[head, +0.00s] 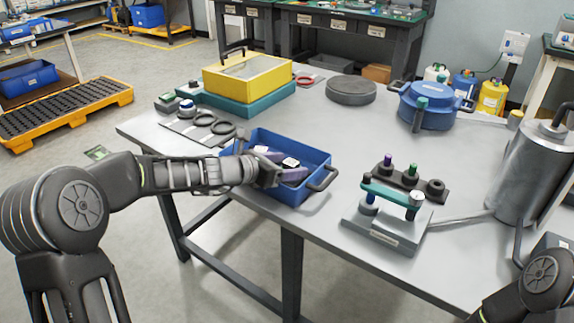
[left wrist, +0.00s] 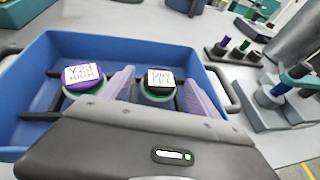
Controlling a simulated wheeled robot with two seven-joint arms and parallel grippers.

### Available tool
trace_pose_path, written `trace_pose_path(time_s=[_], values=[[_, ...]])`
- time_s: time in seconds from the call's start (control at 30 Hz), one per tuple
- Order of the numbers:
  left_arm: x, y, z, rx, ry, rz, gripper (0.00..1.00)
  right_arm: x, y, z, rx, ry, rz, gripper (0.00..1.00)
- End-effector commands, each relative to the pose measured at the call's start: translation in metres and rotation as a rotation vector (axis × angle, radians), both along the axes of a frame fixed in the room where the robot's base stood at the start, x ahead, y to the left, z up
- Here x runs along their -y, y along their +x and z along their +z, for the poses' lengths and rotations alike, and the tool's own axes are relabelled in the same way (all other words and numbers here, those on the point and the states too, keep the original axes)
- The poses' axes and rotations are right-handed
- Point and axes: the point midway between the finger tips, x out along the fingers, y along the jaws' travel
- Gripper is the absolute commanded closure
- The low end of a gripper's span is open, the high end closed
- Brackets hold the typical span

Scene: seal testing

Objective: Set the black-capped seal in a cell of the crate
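The blue crate (head: 318,187) stands on the table; its wall and thin dark dividers also show in the left wrist view (left wrist: 40,60). The black-capped seal (left wrist: 160,78), with a white label on top, stands upright inside the crate. A purple-capped seal labelled "Y-23 HIGH" (left wrist: 83,76) stands left of it in the crate. My left gripper (head: 280,162) reaches into the crate. Its two pale purple fingers (left wrist: 158,92) are spread on either side of the black-capped seal, with a visible gap at each side. The seal's base is hidden. My right gripper is out of view.
Right of the crate stand a dark holder (head: 427,188) with purple and green pegs and a grey fixture (head: 385,232) with a teal bar. A metal cylinder (head: 525,175), blue pot (head: 430,110), grey disc (head: 351,91) and yellow box (head: 248,78) surround the table's clear middle.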

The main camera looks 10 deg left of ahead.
Motion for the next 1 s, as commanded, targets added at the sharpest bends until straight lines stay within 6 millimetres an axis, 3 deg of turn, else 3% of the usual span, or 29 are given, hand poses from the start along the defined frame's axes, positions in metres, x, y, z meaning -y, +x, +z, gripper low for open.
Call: trace_pose_path(time_s=[0.43, 1.0], values=[[-0.006, -0.007, 0.008, 0.000, 0.001, 0.002, 0.29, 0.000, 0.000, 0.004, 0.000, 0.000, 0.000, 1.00], [-0.057, -0.087, 0.047, 0.001, 0.000, 0.003, 0.29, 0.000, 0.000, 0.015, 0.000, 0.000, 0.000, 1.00]])
